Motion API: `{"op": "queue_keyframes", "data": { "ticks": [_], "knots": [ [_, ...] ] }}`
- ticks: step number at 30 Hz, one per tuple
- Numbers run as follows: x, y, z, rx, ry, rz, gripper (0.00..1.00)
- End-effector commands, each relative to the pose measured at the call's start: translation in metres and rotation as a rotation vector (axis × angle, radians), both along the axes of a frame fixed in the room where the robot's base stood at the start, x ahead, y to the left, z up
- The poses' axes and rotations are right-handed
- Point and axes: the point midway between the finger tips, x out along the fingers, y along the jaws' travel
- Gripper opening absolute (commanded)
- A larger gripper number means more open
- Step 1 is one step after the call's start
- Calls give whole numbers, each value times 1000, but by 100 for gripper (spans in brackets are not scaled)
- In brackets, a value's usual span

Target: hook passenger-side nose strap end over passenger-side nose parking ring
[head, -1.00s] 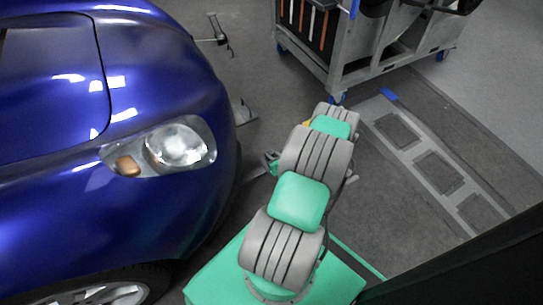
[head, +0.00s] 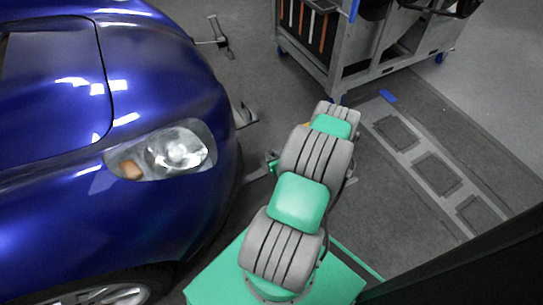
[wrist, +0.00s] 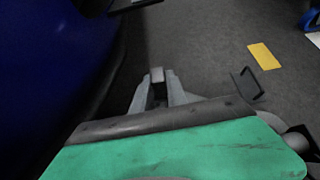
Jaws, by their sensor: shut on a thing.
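My gripper (wrist: 157,88) shows in the wrist view, its two grey fingers closed on a small light grey piece (wrist: 157,75), which I take to be the passenger-side nose strap end. It is held above the dark floor, to the right of the blue car's nose (wrist: 45,55) and apart from it. In the head view my arm hides most of the gripper, and only part of the wrist shows beside the car's front corner. I cannot make out the strap's run or the passenger-side nose parking ring in either view.
The blue car (head: 60,215) fills the left of the head view. A grey floor fitting (head: 244,114) lies by its nose, and a small stand (head: 218,38) is farther back. A metal cart (head: 335,50) stands at the back. A dark angular loop (wrist: 247,84) is right of my gripper.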

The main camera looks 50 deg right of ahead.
Motion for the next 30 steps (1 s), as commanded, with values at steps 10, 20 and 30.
{"op": "queue_keyframes", "data": {
  "ticks": [10, 20, 30],
  "knots": [
    [0, -1, 24, -2, -1, 0, 0],
    [0, 0, 32, 0, -1, 0, 0],
    [29, 15, 43, -8, -4, 71, 0]
  ]
}}
